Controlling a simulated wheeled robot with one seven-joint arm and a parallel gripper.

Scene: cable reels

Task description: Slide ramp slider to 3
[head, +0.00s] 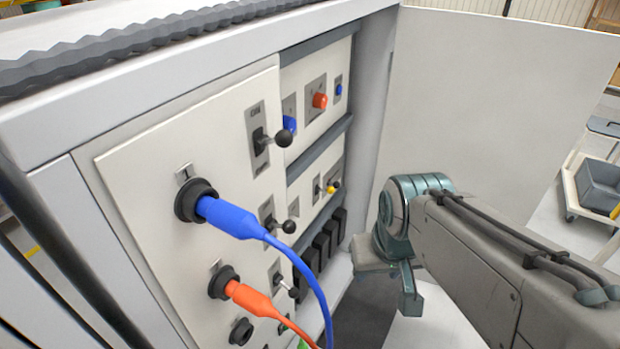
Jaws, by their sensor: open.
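The control panel (225,115) fills the left of the head view, seen at a steep angle. A small slider with a yellow knob (333,187) sits on the recessed middle row; it may be the ramp slider, but its label and scale are too small to read. Levers with black ball knobs stand nearer on the panel: an upper (283,137), a middle (289,226) and a lower one (293,293). My gripper (378,262) is at the end of my arm, right of and below the yellow knob, apart from the panel. It is open; its fingers are partly hidden.
A blue plug (228,217) and an orange plug (250,298) stick out of the front panel, their cables hanging below. A red knob (319,100) and blue buttons sit on the upper row. A pale cabinet door (480,100) stands open behind my arm. A grey bin (600,185) is far right.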

